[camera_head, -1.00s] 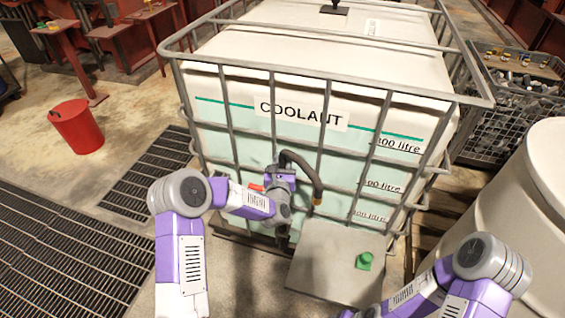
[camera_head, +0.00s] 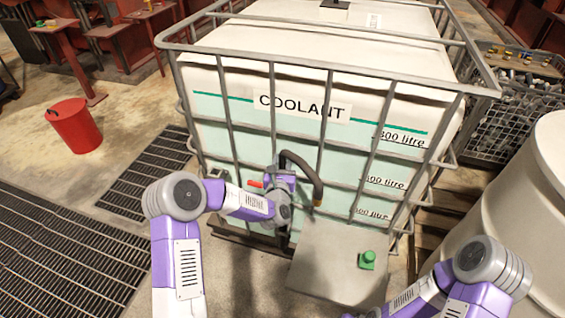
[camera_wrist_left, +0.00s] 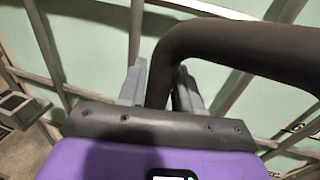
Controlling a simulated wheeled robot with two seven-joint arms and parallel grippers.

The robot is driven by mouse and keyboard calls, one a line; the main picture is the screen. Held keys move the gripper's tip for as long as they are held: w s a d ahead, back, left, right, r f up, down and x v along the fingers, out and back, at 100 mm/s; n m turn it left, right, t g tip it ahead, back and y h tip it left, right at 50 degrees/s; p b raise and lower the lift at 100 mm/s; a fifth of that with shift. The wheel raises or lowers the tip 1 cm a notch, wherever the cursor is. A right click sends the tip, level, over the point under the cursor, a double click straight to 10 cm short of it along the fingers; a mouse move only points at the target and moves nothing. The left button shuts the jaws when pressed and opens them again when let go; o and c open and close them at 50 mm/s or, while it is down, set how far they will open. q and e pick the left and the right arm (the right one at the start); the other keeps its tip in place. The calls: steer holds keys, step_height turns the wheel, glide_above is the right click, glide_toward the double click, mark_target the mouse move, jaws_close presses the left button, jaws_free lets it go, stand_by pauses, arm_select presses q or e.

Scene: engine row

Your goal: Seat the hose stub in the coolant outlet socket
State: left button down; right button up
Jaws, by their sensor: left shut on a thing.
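The hose stub (camera_head: 311,173) is a dark, bent hose in front of the coolant tank (camera_head: 330,45), with a brownish end pointing down. My left gripper (camera_wrist_left: 160,90) is shut on the hose stub, which also shows in the left wrist view (camera_wrist_left: 230,42). One grey finger stands on each side of it, and the hose arches up and away to the right. In the head view my left wrist covers the fingers and the lower tank front. I cannot make out the coolant outlet socket. My right gripper is out of view below the bottom edge.
A grey metal cage (camera_head: 272,110) surrounds the tank closely. A small red part (camera_head: 255,184) shows beside my left wrist.

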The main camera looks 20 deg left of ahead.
arm_select(q)
steer(key=shift+f, duration=3.1)
steer(key=shift+f, duration=0.1)
steer(key=c, duration=0.7)
jaws_free()
steer(key=shift+f, duration=0.15)
steer(key=s, duration=0.2)
steer(key=s+d, duration=0.1)
steer(key=s, duration=0.2)
steer(key=s+p, duration=0.1)
steer(key=s, duration=0.1)
steer(key=shift+s+d, duration=0.15)
steer(key=shift+s, duration=0.1)
